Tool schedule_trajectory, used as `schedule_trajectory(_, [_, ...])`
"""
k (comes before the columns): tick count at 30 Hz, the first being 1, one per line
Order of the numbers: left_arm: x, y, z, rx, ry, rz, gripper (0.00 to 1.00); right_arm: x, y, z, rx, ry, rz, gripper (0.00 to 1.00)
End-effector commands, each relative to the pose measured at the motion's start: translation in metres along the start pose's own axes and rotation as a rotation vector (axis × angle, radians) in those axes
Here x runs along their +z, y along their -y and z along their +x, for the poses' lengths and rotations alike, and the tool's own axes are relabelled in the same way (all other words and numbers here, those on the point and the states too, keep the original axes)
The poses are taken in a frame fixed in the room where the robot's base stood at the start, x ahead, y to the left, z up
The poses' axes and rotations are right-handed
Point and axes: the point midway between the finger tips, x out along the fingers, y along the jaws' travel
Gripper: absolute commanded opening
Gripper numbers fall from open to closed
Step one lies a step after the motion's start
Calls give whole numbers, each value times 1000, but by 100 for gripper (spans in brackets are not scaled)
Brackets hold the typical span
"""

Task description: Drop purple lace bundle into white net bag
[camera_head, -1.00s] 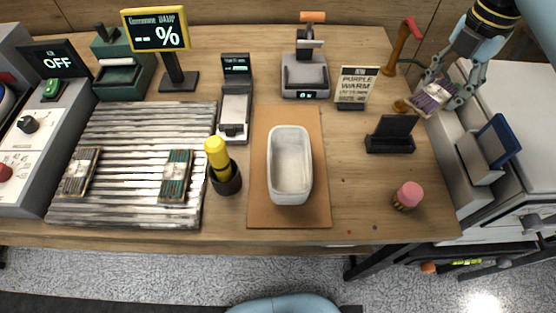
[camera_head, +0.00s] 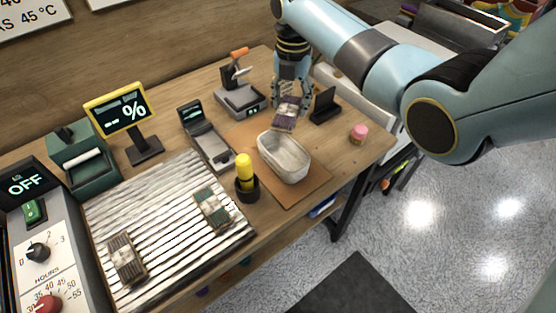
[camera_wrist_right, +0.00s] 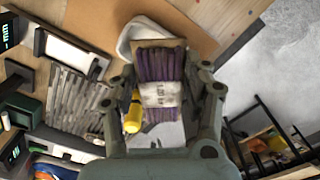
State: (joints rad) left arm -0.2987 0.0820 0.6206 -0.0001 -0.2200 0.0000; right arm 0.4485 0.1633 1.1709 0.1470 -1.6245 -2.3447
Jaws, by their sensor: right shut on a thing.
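My right gripper (camera_head: 290,98) is shut on the purple lace bundle (camera_head: 286,113), a flat bundle with a pale paper band. It holds the bundle above the table, at the back right edge of the white net bag (camera_head: 290,165). The bag is an open, pale, oblong container on a brown mat. In the right wrist view the bundle (camera_wrist_right: 160,66) sits between the fingers and hides most of the bag (camera_wrist_right: 126,46). My left gripper is not in view.
Two other lace bundles, one green (camera_head: 213,209) and one brown (camera_head: 124,259), lie on the ridged white rack (camera_head: 165,225). A yellow-topped marker (camera_head: 244,168) stands in a black holder left of the bag. A black stand (camera_head: 325,105) and a pink-topped item (camera_head: 358,134) are to the right.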

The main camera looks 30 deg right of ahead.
Motion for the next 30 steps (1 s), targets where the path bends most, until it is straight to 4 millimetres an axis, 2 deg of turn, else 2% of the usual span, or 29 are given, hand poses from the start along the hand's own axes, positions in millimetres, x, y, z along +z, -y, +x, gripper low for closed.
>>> schedule_trajectory(4, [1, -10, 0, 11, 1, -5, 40, -1, 1, 20, -2, -3, 1, 21])
schedule_trajectory(9, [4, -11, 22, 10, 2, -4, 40, -1, 1, 43, 0, -1, 1, 21])
schedule_trajectory(14, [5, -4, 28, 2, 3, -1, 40, -1, 1, 50, 0, 0, 1, 21])
schedule_trajectory(22, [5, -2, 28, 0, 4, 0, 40, -1, 1, 49, 0, 0, 1, 21])
schedule_trajectory(23, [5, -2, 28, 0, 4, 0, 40, -1, 1, 49, 0, 0, 1, 49])
schedule_trajectory(28, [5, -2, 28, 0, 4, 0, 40, -1, 1, 49, 0, 0, 1, 72])
schedule_trajectory(30, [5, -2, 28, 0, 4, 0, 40, -1, 1, 49, 0, 0, 1, 75])
